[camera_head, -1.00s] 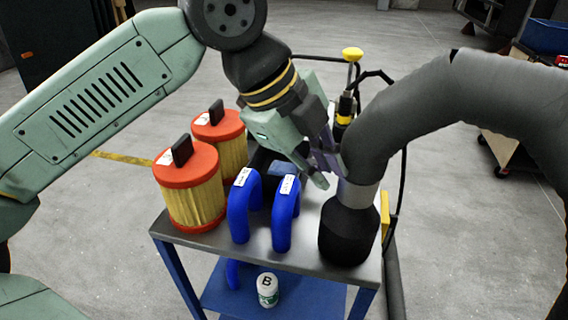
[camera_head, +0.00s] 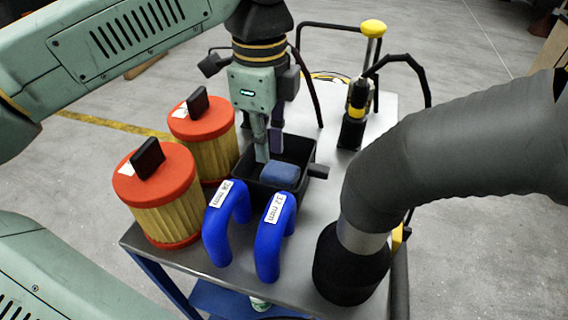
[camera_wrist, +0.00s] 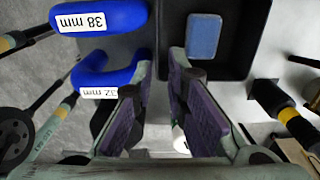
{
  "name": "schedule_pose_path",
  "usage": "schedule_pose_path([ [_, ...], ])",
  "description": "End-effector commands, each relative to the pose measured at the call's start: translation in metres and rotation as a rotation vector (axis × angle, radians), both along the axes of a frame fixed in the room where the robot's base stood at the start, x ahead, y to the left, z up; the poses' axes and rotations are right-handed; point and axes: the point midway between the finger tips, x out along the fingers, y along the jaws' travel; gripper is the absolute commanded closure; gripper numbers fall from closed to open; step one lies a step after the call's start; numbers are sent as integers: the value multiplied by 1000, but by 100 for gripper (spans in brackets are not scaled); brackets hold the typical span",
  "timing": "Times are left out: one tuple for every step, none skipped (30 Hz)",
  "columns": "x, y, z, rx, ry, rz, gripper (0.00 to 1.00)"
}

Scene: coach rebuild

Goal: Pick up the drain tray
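The drain tray (camera_head: 300,151) is a black, open, rectangular tray on the cart top, with a stub (camera_head: 318,171) at its right side. A blue block, perhaps a sponge (camera_head: 280,175), lies in it. In the wrist view the tray (camera_wrist: 242,40) fills the top right, with the blue block inside. My gripper (camera_head: 269,154) points down at the tray's left back part. In the wrist view my gripper (camera_wrist: 162,68) is open, its purple-padded fingers apart, and the tray's left wall lines up with the gap. I cannot tell whether the wall is between the fingers.
Two orange-capped filters (camera_head: 157,195) stand left of the tray. Two blue bent hoses (camera_head: 272,235), labelled, stand in front. A thick grey hose (camera_head: 430,150) with a black end crowds the right. A black-and-yellow tool (camera_head: 354,112) stands behind right on the metal cart top.

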Motion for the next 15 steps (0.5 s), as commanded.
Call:
schedule_pose_path([
  [0, 0, -12, -2, 2, -2, 87],
  [0, 0, -17, -2, 2, -2, 87],
  [0, 0, -24, -2, 2, -2, 87],
  [0, 0, -29, -2, 2, -2, 87],
  [0, 0, -35, -2, 2, -2, 87],
  [0, 0, -41, -2, 2, -1, 87],
  [0, 0, -45, -2, 2, -1, 87],
  [0, 0, -48, -2, 2, -1, 87],
  [0, 0, -51, -2, 2, -2, 87],
  [0, 0, -52, -2, 2, -2, 87],
  [0, 0, -53, -2, 2, -2, 87],
  [0, 0, -55, -2, 2, -2, 87],
  [0, 0, -57, -2, 2, -2, 87],
  [-1, 0, -60, -1, 0, -3, 87],
  [-1, 1, -66, -2, 1, -3, 87],
])
